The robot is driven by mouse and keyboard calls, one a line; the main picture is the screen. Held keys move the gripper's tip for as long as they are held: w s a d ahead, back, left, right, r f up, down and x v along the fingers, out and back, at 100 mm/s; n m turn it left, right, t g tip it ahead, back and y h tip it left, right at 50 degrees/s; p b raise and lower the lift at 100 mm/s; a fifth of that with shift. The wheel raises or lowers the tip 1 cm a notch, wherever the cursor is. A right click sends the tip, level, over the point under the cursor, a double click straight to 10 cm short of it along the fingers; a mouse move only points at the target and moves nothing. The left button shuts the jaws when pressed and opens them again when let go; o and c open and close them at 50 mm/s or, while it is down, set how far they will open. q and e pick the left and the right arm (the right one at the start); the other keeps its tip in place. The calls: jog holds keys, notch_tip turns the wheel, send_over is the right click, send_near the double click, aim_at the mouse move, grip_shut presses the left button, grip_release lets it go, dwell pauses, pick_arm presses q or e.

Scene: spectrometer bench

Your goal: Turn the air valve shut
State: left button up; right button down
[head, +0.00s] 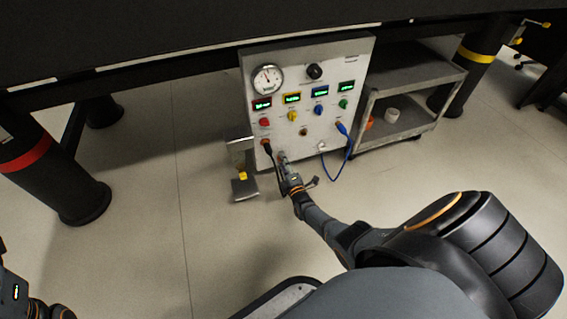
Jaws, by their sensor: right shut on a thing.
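A pale control panel (325,107) hangs under the bench. It carries a round gauge (266,78), a black knob (314,71), several small displays and several coloured knobs. My right gripper (283,163) reaches the panel's lower left edge and is shut on a small part there, apparently the air valve. The fingers mostly hide that part, so I cannot tell the handle's angle. Of my left arm, only dark links show in the lower left corner; its gripper is out of view.
A black cable (270,152) hangs from the panel close beside my right gripper. A blue cable (349,149) loops at the panel's lower right. A grey cart (402,128) stands right of the panel. Thick dark bench legs (62,185) stand at both sides.

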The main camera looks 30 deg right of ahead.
dwell(0.5)
jog(key=c, duration=1)
grip_release()
jog(key=shift+o, duration=0.2)
jog(key=v, duration=1.2)
